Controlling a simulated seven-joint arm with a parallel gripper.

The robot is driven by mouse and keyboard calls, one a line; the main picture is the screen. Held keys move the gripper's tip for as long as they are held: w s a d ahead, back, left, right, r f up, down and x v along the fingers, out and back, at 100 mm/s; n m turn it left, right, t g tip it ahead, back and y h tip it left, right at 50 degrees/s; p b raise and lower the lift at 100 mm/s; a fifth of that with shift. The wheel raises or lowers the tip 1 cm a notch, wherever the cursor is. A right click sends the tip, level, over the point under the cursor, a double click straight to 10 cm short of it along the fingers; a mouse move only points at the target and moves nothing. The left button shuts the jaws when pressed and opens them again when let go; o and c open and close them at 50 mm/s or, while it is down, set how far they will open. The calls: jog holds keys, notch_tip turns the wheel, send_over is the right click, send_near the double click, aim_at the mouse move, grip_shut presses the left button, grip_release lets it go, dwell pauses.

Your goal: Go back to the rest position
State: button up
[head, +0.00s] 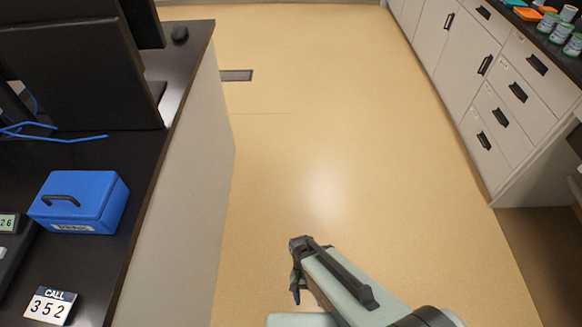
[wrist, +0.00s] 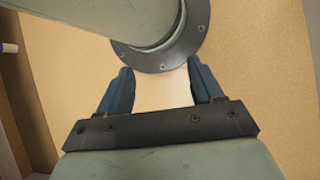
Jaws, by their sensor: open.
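My gripper (wrist: 163,88) is open and empty in the wrist view, its two blue-grey fingers apart with tan floor between them. A pale green link of my own arm shows just beyond the fingers. In the head view my arm is folded at the bottom centre, above the bare floor. The gripper's fingers cannot be made out clearly there.
On the left, a black-topped bench (head: 185,85) holds a blue box (head: 82,205), a "352" sign (head: 50,306) and a monitor (head: 80,70). White drawer cabinets (head: 500,110) with bottles on top stand at right. The floor (head: 330,130) between is clear.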

jog(key=s+d+f+n+y, duration=0.1)
jog(key=s+d+f, duration=0.1)
jog(key=d, duration=0.9)
jog(key=shift+f+n+y, duration=0.3)
jog(key=shift+f+n, duration=0.1)
jog(key=shift+f, duration=0.35)
